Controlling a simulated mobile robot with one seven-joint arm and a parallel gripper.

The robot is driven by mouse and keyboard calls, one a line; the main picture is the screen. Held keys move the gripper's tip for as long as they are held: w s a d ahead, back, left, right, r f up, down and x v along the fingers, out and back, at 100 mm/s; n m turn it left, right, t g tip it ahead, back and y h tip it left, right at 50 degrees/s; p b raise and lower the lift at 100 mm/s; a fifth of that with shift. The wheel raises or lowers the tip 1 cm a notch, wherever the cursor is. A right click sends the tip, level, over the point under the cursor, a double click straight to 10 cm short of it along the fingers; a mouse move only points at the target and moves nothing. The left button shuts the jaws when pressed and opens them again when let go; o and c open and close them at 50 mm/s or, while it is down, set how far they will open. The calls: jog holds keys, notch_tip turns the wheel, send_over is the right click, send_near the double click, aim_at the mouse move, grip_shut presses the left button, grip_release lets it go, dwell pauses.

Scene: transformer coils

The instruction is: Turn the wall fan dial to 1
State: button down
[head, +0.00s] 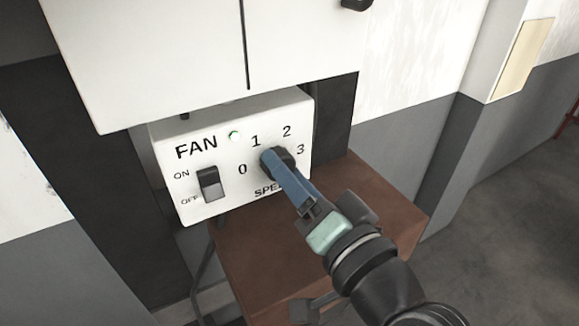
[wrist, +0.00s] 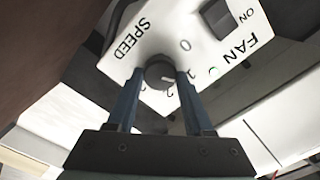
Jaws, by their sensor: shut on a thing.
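The white fan panel (head: 221,207) is mounted low on the wall, with FAN, SPEED and the numbers 0, 1, 2 and 3 printed on it. The dark round dial (head: 289,160) sits among the numbers, partly hidden behind a blue finger in the head view. My gripper (head: 275,160) is at the dial. In the wrist view, its blue fingers (wrist: 160,74) are on either side of the dial (wrist: 158,68), shut on it. A pale mark shows on the dial, but I cannot tell which number it points to.
A rocker switch (head: 209,183) marked ON and OFF and a lit green lamp (head: 234,136) are on the panel's left part. A white cabinet (head: 170,60) hangs just above. A brown surface (head: 262,262) lies below.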

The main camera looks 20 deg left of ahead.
dwell(0.4)
jog(key=shift+c, duration=1.4)
grip_release()
jog(key=b+v, duration=0.4)
jog(key=v, duration=0.9)
jog(key=shift+b, duration=0.3)
